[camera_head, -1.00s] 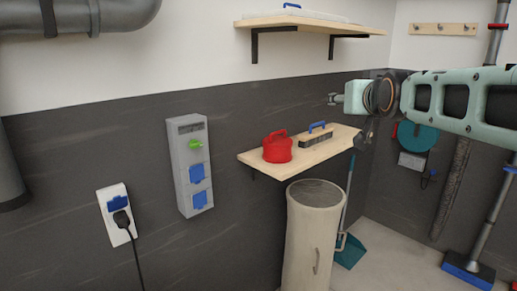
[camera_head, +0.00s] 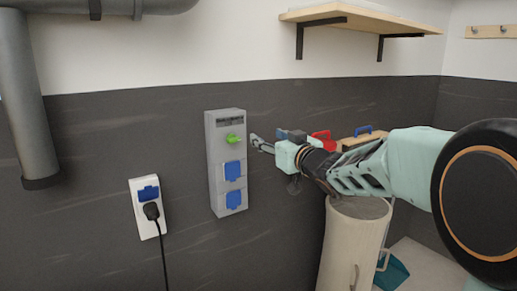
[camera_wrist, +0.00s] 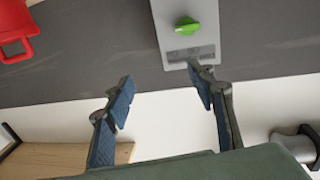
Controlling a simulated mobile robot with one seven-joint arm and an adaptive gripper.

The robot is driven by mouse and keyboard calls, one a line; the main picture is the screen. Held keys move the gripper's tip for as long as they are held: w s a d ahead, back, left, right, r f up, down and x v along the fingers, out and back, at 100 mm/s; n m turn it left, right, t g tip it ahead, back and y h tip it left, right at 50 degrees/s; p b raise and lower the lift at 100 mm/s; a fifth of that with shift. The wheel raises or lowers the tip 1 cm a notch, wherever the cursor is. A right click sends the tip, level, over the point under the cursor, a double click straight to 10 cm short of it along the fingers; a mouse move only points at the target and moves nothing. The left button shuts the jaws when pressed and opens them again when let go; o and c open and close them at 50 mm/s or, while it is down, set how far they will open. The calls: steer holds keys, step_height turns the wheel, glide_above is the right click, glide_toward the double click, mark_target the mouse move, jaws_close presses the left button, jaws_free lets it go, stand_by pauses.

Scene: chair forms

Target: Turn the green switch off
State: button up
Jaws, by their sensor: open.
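The green switch (camera_head: 233,139) is a small knob near the top of a grey wall box (camera_head: 212,165). It also shows in the wrist view (camera_wrist: 187,27), at the top right of centre, on the grey box (camera_wrist: 205,12). My gripper (camera_head: 257,143) is just right of the box in the head view, apart from the switch. In the wrist view my gripper (camera_wrist: 163,95) has its two blue-padded fingers spread wide with nothing between them. The right finger's tip appears close to the box's edge; whether it touches I cannot tell.
Two blue socket covers (camera_head: 233,185) sit below the switch. A white outlet (camera_head: 147,208) with a black plug is to the left. A red can (camera_head: 322,140) stands behind my arm, with a tall bin (camera_head: 352,245) below.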

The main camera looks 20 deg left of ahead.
mark_target(235, 139)
steer(key=shift+n+g+y, duration=0.5)
steer(key=shift+g+y, duration=0.4)
steer(key=w+a+f, duration=0.1)
steer(key=a, duration=0.3)
steer(key=w+a+f+p, duration=0.1)
steer(key=w+a, duration=0.1)
steer(key=a, duration=0.2)
steer(key=w+a+f, duration=0.1)
steer(key=w+a, duration=0.1)
steer(key=a, duration=0.2)
steer(key=shift+w+f, duration=0.1)
steer(key=shift+c, duration=0.5)
steer(key=c, duration=1.1)
